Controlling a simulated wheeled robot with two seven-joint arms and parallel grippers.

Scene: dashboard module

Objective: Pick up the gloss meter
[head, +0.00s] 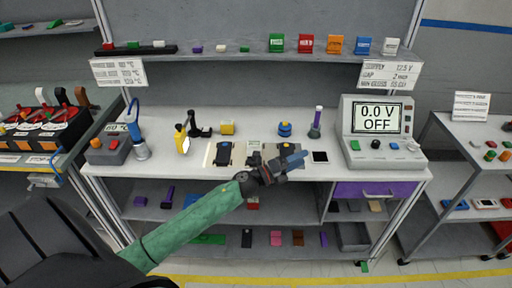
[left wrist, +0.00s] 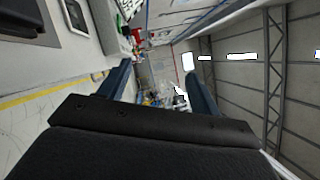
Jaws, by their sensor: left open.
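I cannot tell for certain which item is the gloss meter. A small dark device (head: 223,153) lies on the white bench (head: 185,163), left of my left gripper. A pale tan-topped device (head: 269,150) lies just behind the gripper and is partly hidden by it. My left gripper (head: 296,160) is over the front part of the bench, its blue fingers pointing right. In the left wrist view the gripper (left wrist: 158,78) is open, with nothing between the fingers. My right gripper is in neither view.
A black square pad (head: 320,157) lies right of the fingers. A grey power supply (head: 379,137) stands at the bench's right. A soldering station (head: 107,145) is at left. Shelves are above and below.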

